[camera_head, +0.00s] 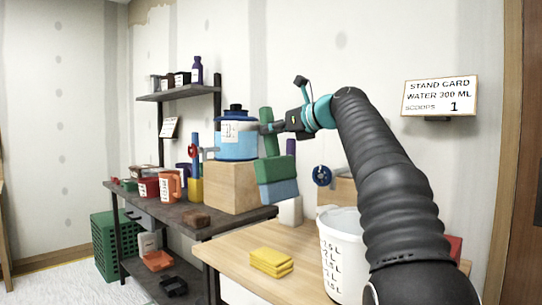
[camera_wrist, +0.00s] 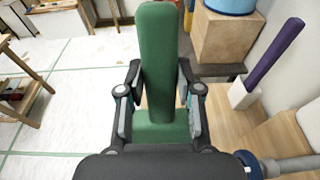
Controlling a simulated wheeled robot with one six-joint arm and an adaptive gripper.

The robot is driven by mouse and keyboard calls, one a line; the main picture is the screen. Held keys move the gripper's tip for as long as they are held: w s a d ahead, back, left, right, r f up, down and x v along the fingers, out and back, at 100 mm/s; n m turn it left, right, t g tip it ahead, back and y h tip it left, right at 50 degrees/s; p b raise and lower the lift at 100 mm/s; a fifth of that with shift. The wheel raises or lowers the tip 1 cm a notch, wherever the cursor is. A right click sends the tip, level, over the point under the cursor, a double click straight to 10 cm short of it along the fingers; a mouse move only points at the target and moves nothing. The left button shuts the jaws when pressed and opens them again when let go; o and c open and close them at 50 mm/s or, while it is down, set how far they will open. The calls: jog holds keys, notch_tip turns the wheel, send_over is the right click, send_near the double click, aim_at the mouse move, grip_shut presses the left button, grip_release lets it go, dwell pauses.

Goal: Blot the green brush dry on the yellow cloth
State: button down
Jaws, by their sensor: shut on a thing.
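The green brush (camera_head: 272,170) hangs upright in the camera_head view, with a green handle on top, a wide green head and a blue lower part. My gripper (camera_head: 270,128) is shut on its handle. In the camera_wrist view the green brush (camera_wrist: 160,50) stands between the two fingers of my gripper (camera_wrist: 158,103). The yellow cloth (camera_head: 270,262) lies folded on the light wooden table (camera_head: 228,258). The brush is above the table, apart from the cloth, which is lower in the picture. The cloth is not seen in the camera_wrist view.
A white bucket with litre marks (camera_head: 334,262) stands right of the cloth, partly hidden by my arm. A dark bench (camera_head: 226,219) at the left carries a wooden box (camera_head: 229,187) with a blue pot (camera_head: 236,140). A purple-handled tool (camera_wrist: 272,55) stands to the right.

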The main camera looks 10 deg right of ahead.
aim_at(277, 155)
jog(key=shift+s+f, duration=0.15)
jog(key=shift+f, duration=1.55)
jog(key=shift+s+f, duration=0.15)
jog(key=shift+f, duration=1.55)
jog(key=shift+f+b, duration=1.95)
jog(key=shift+f, duration=1.25)
jog(key=shift+s+f, duration=0.1)
jog(key=shift+f, duration=1.2)
jog(key=shift+r+x, duration=0.15)
jog(key=shift+x, duration=0.55)
jog(key=shift+r+x, duration=0.15)
jog(key=shift+x, duration=0.55)
